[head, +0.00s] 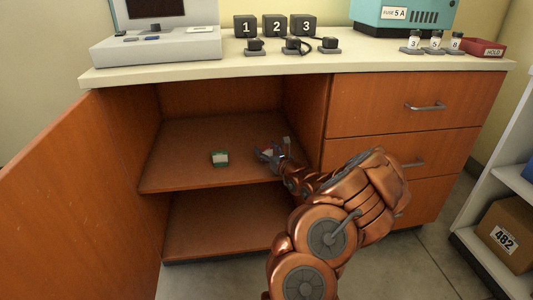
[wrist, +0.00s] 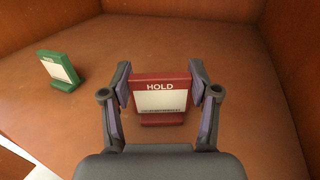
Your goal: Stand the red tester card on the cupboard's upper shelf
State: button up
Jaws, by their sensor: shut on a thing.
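The red tester card (wrist: 162,80) is upright between my gripper's fingers in the wrist view, with a white label reading HOLD facing the camera. My gripper (wrist: 161,92) is shut on its two side edges. Its red foot is at or just above the shelf board; I cannot tell whether it touches. In the head view my gripper (head: 270,156) is inside the open cupboard over the upper shelf (head: 185,165), on the right half. The card is mostly hidden there by the fingers.
A green card (wrist: 58,70) stands on the same shelf to the left; it also shows in the head view (head: 220,158). The cupboard door (head: 80,190) is open at left. The cupboard's right wall is close to my gripper. A red HOLD tray (head: 485,48) sits on the counter.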

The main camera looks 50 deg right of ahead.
jog(key=shift+r, duration=0.1)
jog(key=o, duration=1)
